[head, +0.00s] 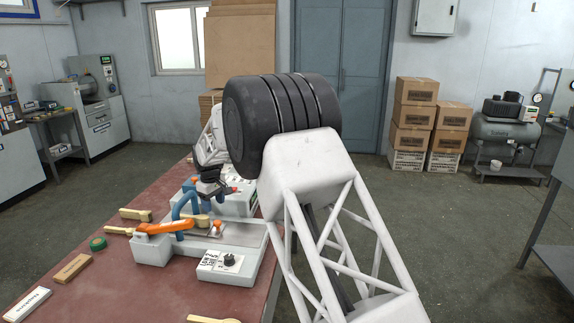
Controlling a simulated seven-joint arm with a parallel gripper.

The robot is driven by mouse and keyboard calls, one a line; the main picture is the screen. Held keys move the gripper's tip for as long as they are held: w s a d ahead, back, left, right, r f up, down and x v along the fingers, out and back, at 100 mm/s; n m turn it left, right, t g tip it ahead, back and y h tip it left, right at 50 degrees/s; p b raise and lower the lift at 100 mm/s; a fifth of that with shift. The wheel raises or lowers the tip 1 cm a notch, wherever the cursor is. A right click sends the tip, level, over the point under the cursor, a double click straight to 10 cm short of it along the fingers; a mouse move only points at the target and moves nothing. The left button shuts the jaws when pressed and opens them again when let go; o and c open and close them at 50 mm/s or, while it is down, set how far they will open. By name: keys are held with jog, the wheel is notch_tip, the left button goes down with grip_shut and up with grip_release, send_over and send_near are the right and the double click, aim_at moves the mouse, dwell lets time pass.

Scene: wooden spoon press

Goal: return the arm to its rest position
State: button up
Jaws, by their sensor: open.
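My arm reaches over the red-brown table (110,285) from the right, and its large black joint and white links fill the middle of the head view. My gripper (222,191), small and dark, hangs above the back part of the press. It is open and I see nothing in it. The press (152,250) has a pale base, a blue arch and an orange lever (163,228) lying low across it. A wooden piece (201,220) shows in the press beside the arch. My arm hides part of the table and what stands behind it.
Wooden spoons (135,214) lie left of the press, with a green tape roll (98,244). A control box (222,262) with a black knob stands in front. A wooden block (72,268) and a white labelled block (28,304) lie at the left. Stacked cartons (413,115) stand far back.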

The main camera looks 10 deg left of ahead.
jog(key=s+d+r+m, duration=0.2)
jog(key=s+d+r, duration=0.45)
jog(key=d, duration=0.65)
jog(key=s+d+r+m+t, duration=0.15)
jog(key=s+d+r, duration=0.45)
jog(key=d, duration=0.6)
jog(key=s+d+r+m, duration=0.3)
jog(key=s+d+r, duration=0.35)
jog(key=d, duration=0.65)
jog(key=s+d+r+m, duration=0.2)
jog(key=s+d+m, duration=0.2)
jog(key=s+d, duration=1.25)
jog(key=s+d+f+m, duration=0.1)
jog(key=s+d+f, duration=0.1)
jog(key=s, duration=0.7)
jog(key=s+d+f+m+t, duration=0.1)
jog(key=s+d+f+m, duration=0.1)
jog(key=s, duration=0.7)
jog(key=shift+s+d+f, duration=0.25)
jog(key=shift+d+f, duration=0.3)
jog(key=shift+f, duration=0.15)
